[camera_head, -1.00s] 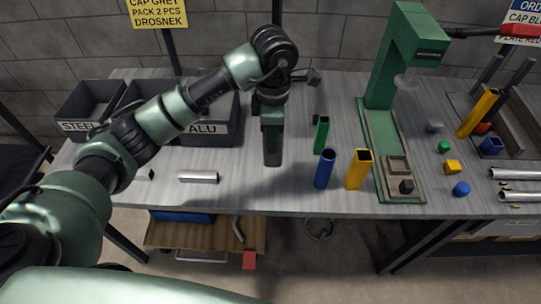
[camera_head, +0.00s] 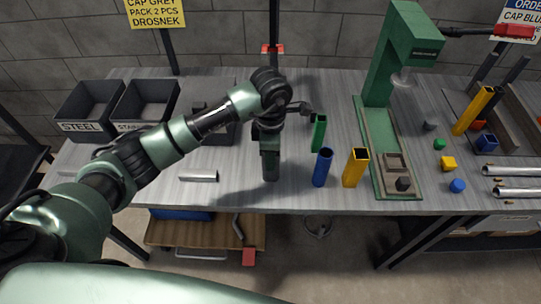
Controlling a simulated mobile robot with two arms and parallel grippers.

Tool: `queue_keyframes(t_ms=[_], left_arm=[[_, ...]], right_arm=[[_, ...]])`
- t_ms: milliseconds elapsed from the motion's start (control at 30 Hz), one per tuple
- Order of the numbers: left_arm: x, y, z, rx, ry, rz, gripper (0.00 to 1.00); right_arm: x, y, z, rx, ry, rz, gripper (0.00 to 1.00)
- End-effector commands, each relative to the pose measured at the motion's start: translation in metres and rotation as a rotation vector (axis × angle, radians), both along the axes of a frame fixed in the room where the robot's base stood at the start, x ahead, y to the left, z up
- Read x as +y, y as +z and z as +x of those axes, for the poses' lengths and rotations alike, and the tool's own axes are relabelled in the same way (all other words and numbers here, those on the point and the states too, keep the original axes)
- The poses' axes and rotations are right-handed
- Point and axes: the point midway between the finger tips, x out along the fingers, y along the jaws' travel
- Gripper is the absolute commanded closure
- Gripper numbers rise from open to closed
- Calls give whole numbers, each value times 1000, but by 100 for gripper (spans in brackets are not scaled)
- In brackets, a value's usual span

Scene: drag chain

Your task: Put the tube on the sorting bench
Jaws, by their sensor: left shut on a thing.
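My left gripper (camera_head: 270,150) points straight down over the middle of the bench (camera_head: 240,195), left of the standing tubes. It is shut on a grey tube (camera_head: 270,174), held upright. Only the tube's lower end shows, near the bench top; I cannot tell whether it touches. A green tube (camera_head: 319,133), a blue tube (camera_head: 323,168) and a yellow square tube (camera_head: 356,168) stand upright to its right. A silver tube (camera_head: 198,176) lies flat to its left. My right gripper is not in view.
A STEEL bin (camera_head: 88,110) and a second bin (camera_head: 147,105) stand at the back left; my arm partly covers a third. A green press (camera_head: 385,100) stands right of the tubes. Small coloured caps, such as a yellow one (camera_head: 449,163), and other tubes lie further right.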

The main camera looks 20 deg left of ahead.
Motion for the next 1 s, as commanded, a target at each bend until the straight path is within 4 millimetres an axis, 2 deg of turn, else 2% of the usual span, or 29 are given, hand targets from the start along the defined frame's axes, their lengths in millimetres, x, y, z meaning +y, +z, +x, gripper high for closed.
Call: queue_keyframes(t_ms=[33, 100, 367, 533, 667, 1000], left_arm=[[0, -1, 0, -1, 0, 0, 64], [0, 0, 0, 0, 0, 0, 51], [0, 0, 0, 0, 1, 0, 51], [0, 8, 1, -3, 0, -1, 51], [0, 30, 2, -7, -1, 0, 51], [0, 100, 1, -5, 1, 0, 51]], right_arm=[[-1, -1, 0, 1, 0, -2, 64], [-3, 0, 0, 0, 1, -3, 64], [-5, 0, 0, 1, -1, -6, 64], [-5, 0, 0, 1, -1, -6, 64], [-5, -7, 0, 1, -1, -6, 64], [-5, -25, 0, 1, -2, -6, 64]])
